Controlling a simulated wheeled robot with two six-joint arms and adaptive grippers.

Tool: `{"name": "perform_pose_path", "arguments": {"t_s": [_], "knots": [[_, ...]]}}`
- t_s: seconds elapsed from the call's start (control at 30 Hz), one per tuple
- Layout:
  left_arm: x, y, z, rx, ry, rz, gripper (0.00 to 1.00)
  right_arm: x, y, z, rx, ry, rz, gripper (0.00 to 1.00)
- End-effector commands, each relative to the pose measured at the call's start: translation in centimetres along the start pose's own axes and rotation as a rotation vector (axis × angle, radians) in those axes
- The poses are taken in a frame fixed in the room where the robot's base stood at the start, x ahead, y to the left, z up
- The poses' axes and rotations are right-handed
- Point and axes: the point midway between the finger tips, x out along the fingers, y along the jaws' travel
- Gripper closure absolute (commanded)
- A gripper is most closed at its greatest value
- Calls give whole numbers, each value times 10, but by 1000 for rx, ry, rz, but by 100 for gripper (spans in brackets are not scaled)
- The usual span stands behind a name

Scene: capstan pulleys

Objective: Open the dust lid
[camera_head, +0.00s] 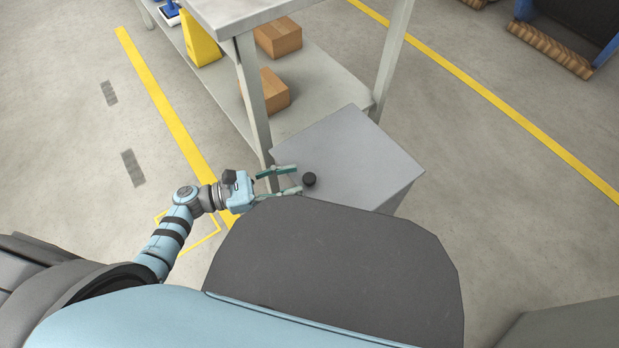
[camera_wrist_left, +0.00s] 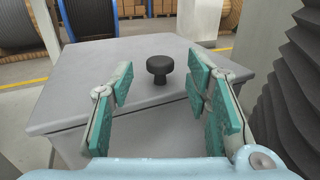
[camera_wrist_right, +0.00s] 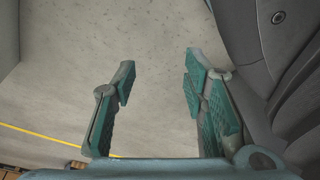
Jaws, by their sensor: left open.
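The dust lid (camera_head: 355,155) is the flat grey top of a box beside the workbench; it also fills the middle of the left wrist view (camera_wrist_left: 90,88). A black round knob (camera_head: 309,180) stands up near its edge, and the knob shows in the left wrist view (camera_wrist_left: 159,68). The lid looks closed. My left gripper (camera_head: 297,180) is open, its green-padded fingers pointing at the knob and apart from it. In the left wrist view the knob is beyond the fingertips, between them. My right gripper (camera_wrist_right: 160,80) is open and empty over bare floor.
A grey workbench (camera_head: 245,15) with a lower shelf stands behind the box. Cardboard boxes (camera_head: 278,37) and a yellow object (camera_head: 200,40) are on that shelf. Cable drums (camera_wrist_left: 89,18) stand farther back. The floor right of the box is clear.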

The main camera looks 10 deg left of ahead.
Motion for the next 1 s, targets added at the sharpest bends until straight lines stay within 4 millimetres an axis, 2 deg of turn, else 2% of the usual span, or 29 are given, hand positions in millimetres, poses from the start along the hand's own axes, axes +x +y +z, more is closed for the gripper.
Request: {"name": "perform_pose_path", "arguments": {"t_s": [0.03,0.1,0.2,0.3,0.5,0.57,0.8,1.0], "knots": [[14,0,-1,1,-5,0,56,2,-1,-1,3,4,-2,60],[29,0,-1,0,-3,0,56,4,-3,-4,7,10,-5,60],[43,0,-2,1,-1,2,56,4,-4,-8,11,16,-7,60],[50,0,-1,0,1,2,56,4,-5,-10,14,21,-9,60],[51,0,-1,0,2,2,56,4,-6,-12,15,25,-10,60],[51,0,-1,0,2,2,63,4,-6,-12,15,25,-10,60],[50,0,-2,0,3,2,100,4,-6,-11,15,22,-10,60],[50,0,-2,0,3,2,100,4,-6,-9,14,19,-10,60]]}}
